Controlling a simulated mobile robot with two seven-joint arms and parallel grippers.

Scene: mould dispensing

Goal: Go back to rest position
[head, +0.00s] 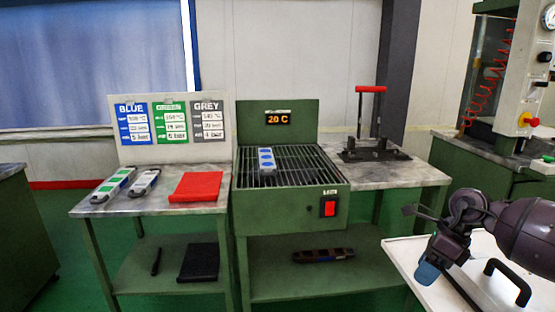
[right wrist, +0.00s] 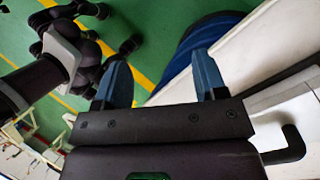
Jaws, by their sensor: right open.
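My right gripper (head: 428,272) is at the lower right of the head view, over the left part of a white-topped surface. In the right wrist view its two blue fingers (right wrist: 160,78) stand apart with nothing between them. My left gripper does not show in the head view. Dark arm links show at the left of the right wrist view, but no gripper fingers can be made out there.
The white-topped surface (head: 408,252) has a black handle (head: 508,280). A green heater (head: 290,208) reading 20 C bears a blue-marked mould (head: 266,160). Green-marked (head: 113,185) and grey (head: 146,182) moulds and a red mat (head: 196,187) lie on the left table. A red-handled press (head: 371,89) stands behind.

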